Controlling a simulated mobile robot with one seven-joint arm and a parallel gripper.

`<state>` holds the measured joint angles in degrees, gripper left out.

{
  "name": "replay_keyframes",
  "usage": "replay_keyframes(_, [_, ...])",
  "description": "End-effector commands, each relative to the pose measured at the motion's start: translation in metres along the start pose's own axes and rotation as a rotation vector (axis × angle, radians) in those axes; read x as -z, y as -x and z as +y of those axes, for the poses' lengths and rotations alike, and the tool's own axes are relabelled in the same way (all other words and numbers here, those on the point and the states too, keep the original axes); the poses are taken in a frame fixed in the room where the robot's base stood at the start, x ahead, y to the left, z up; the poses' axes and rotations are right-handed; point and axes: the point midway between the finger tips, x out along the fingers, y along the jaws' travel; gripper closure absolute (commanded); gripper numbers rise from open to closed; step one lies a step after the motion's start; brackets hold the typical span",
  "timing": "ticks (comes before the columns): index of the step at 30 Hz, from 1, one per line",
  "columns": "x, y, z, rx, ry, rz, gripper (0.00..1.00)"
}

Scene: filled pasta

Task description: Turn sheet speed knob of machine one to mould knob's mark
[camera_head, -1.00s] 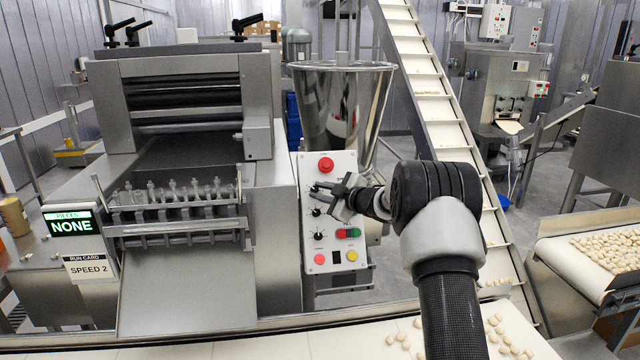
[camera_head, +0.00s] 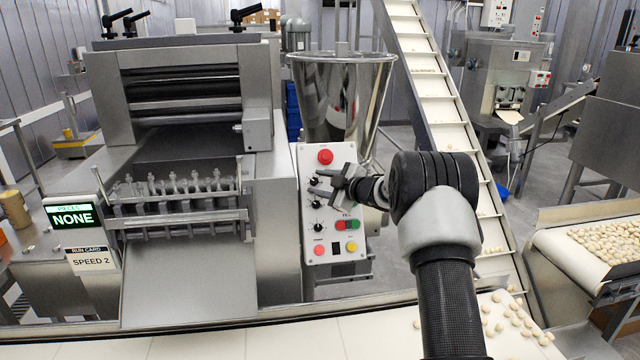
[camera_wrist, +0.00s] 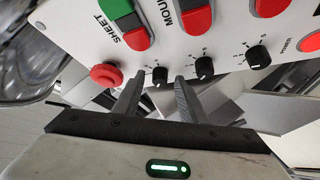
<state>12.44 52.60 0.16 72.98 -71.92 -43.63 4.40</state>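The control panel (camera_head: 339,262) of the near machine is white, with a column of black knobs below a red mushroom button (camera_head: 325,156). In the wrist view, the knob nearest that button (camera_wrist: 159,75), seemingly the sheet speed knob, stands between my fingertips. The middle knob (camera_wrist: 204,67), seemingly the mould knob, is just outside the right finger. My gripper (camera_head: 322,184) is open at the panel's upper part; the wrist view also shows its two fingers apart (camera_wrist: 157,86). Contact with the knob cannot be told. The knobs' white marks are too small to compare exactly.
A third knob (camera_wrist: 258,55) and coloured push buttons (camera_head: 347,224) are close by on the panel. A steel hopper (camera_head: 340,100) stands behind it. A display (camera_head: 73,217) reads NONE, and a run card (camera_head: 92,261) reads SPEED 2. A conveyor with pasta lies in front.

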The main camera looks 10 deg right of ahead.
Motion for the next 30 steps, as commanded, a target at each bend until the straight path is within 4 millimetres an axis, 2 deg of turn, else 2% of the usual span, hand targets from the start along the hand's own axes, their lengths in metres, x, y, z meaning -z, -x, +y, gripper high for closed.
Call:
replay_keyframes(5, [-0.001,0.006,0.001,-0.001,-0.001,-0.002,0.62])
replay_keyframes(8, [-0.001,0.019,0.002,-0.002,0.0,-0.002,0.62])
replay_keyframes(21, [0.0,0.123,0.001,-0.003,0.0,-0.002,0.62])
replay_keyframes(27, [-0.001,0.159,0.001,-0.002,0.0,-0.002,0.62])
replay_keyframes(30, [0.0,0.168,0.0,-0.001,0.0,-0.001,0.62])
